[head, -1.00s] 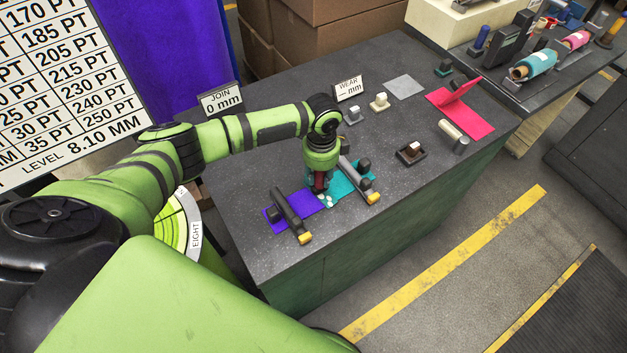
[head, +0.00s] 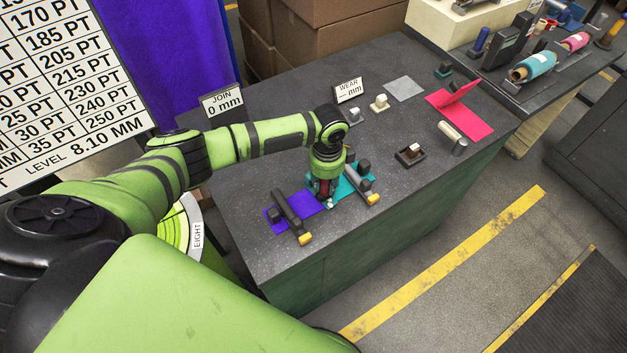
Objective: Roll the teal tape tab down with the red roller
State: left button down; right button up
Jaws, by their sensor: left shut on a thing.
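My left gripper (head: 327,193) points straight down at the seam between a purple felt piece (head: 272,219) and a teal felt piece (head: 345,189). It is shut on the red roller (head: 323,187), of which only a little red shows between the fingers. A small pale patch (head: 330,205) lies at the roller's foot by the near edge of the teal piece. I cannot make out the teal tape tab against the teal felt. My right gripper is not in view.
Dark bars with yellow ends, one on the purple felt (head: 290,214) and one on the teal felt (head: 361,182), flank my gripper closely. A small dark tray (head: 410,156) and a pink sheet (head: 471,122) lie to the right. The table's front left is clear.

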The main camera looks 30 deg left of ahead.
pick_arm(q)
jog(key=shift+s+d+f+p, duration=0.1)
jog(key=shift+s+d+p, duration=0.2)
jog(key=shift+d, duration=0.1)
jog(key=shift+s+d+f, duration=0.15)
jog(key=shift+d, duration=0.25)
jog(key=shift+r+p, duration=0.75)
jog(key=shift+p, duration=0.25)
jog(key=shift+w+a, duration=0.2)
jog(key=shift+a, duration=0.05)
